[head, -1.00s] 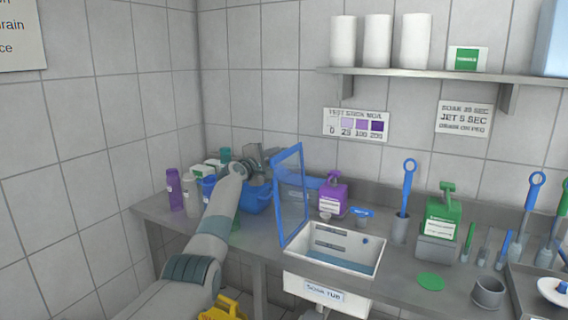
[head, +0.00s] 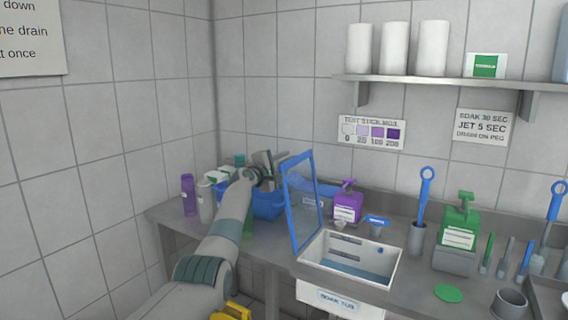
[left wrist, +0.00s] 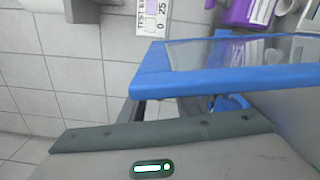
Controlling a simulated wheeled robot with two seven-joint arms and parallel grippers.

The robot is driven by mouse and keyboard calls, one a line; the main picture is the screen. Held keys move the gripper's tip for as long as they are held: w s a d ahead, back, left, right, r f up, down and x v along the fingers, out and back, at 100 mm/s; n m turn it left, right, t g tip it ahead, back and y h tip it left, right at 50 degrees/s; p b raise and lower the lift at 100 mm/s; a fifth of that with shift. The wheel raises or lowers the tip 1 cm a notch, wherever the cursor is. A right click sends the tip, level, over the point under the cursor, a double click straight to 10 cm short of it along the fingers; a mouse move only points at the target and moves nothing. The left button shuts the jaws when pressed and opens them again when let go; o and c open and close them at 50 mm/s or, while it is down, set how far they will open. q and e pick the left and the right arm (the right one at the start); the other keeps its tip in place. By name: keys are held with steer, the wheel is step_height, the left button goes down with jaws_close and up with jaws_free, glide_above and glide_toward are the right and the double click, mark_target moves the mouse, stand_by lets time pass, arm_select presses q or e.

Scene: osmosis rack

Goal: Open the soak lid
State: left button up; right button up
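The soak tub (head: 393,271) is a white basin set in the counter, with liquid inside and its top uncovered. In the left wrist view the lid's blue frame (left wrist: 230,82) crosses close in front of the fingers. My left gripper (head: 274,164) is left of the lid's upper part, with its fingers apart and nothing seen between them. Whether it touches the lid I cannot tell. My right gripper is not in view.
A blue bin (head: 268,204) and bottles (head: 189,194) stand left of the lid. A purple jug (head: 348,207) is behind the tub. A blue brush (head: 424,195) in a holder and a green jug (head: 459,226) stand to the right. A shelf (head: 430,79) hangs above.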

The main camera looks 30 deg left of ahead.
arm_select(q)
steer(key=shift+s, duration=0.15)
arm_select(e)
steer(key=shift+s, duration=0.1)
